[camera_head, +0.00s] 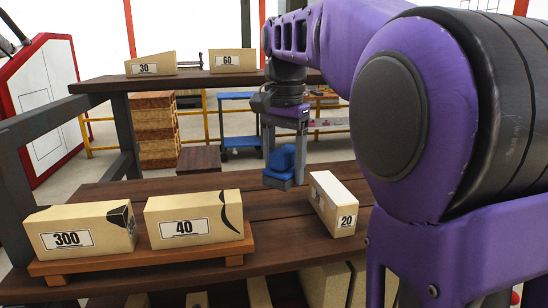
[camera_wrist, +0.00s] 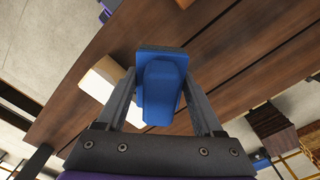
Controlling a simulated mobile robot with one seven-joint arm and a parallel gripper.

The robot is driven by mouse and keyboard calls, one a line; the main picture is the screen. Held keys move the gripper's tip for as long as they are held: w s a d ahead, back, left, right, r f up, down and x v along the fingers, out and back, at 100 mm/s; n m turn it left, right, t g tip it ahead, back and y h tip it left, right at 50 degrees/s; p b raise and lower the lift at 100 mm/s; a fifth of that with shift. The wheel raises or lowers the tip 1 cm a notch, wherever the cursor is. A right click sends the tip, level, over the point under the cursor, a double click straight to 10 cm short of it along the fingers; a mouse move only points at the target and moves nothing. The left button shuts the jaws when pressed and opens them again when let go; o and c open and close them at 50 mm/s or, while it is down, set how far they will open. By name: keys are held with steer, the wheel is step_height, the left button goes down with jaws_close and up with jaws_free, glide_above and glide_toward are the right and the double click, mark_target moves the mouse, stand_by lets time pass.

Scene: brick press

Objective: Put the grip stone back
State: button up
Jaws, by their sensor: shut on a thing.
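My gripper (camera_head: 285,176) is shut on a blue block (camera_head: 283,160), the only thing in it and apparently the grip stone. In the wrist view the blue block (camera_wrist: 163,92) sits between the two grey fingers of my gripper (camera_wrist: 160,75), with a wider blue plate at its far end. In the head view this plate is at the bottom. The block is over the dark wooden bench (camera_head: 270,230), left of the brick marked 20 (camera_head: 338,205). I cannot tell whether it touches the bench.
Bricks marked 300 (camera_head: 80,230) and 40 (camera_head: 195,220) lie on an orange wooden stand (camera_head: 145,259) at the left. Bricks marked 30 (camera_head: 150,64) and 60 (camera_head: 233,61) stand on the upper shelf (camera_head: 190,81). The bench between 40 and 20 is clear.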

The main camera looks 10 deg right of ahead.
steer(key=shift+s+r, duration=0.1)
stand_by(0.3)
steer(key=b, duration=0.4)
glide_above(283, 225)
step_height(283, 225, down, 6)
steer(key=shift+f, duration=0.25)
steer(key=shift+f+b, duration=0.45)
steer(key=shift+f, duration=0.85)
steer(key=shift+f, duration=0.55)
steer(key=o, duration=1.3)
steer(key=shift+o, duration=0.2)
